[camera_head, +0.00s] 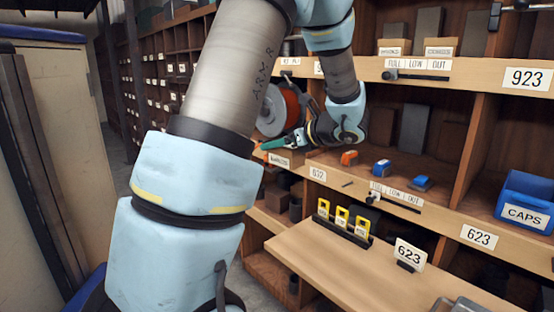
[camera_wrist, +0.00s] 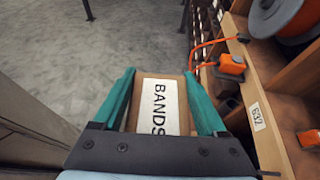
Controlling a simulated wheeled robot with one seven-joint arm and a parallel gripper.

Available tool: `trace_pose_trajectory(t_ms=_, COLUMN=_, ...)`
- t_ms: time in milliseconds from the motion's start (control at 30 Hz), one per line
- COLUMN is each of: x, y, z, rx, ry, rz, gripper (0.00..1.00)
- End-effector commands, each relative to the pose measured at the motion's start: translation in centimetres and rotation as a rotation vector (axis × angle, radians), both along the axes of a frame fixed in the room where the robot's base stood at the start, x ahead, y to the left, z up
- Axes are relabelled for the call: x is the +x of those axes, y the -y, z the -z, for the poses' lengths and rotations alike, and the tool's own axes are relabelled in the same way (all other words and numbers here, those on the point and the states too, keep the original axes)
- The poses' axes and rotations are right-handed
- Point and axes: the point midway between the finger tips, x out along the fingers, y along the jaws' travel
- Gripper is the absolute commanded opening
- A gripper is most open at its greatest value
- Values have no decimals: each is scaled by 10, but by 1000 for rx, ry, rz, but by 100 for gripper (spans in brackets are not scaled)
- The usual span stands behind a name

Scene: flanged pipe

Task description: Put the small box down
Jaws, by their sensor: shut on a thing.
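The small box (camera_wrist: 158,105) is brown with a white label reading BANDS, and it sits between the two teal fingers of my gripper (camera_wrist: 159,76) in the wrist view. The fingers press on its left and right sides. In the head view my gripper (camera_head: 273,144) is at the end of my bent arm, beside the shelf front and below a reel. In the wrist view the grey floor shows beyond the box.
A reel with orange hose (camera_head: 290,104) is close to my gripper. Shelves hold orange and blue tools (camera_head: 381,167), dark blocks and a blue CAPS bin (camera_head: 525,203). A wooden ledge (camera_head: 340,262) carries yellow tags (camera_head: 342,218) and a 623 sign (camera_head: 409,254); its front part is bare.

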Motion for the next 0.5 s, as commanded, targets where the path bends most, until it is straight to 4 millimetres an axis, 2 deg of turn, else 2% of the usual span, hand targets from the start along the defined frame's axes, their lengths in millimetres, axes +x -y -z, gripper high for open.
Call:
trace_pose_trajectory(t_ms=33, x=-6, y=-10, z=30, rx=11, ry=-12, rz=-9, gripper=0)
trace_pose_trajectory(t_ms=200, x=-24, y=-39, z=116, rx=13, ry=-13, rz=-44, gripper=0)
trace_pose_trajectory(t_ms=400, x=-39, y=-66, z=196, rx=10, ry=-9, rz=-77, gripper=0)
trace_pose_trajectory(t_ms=500, x=-46, y=-77, z=229, rx=9, ry=-7, rz=-90, gripper=0)
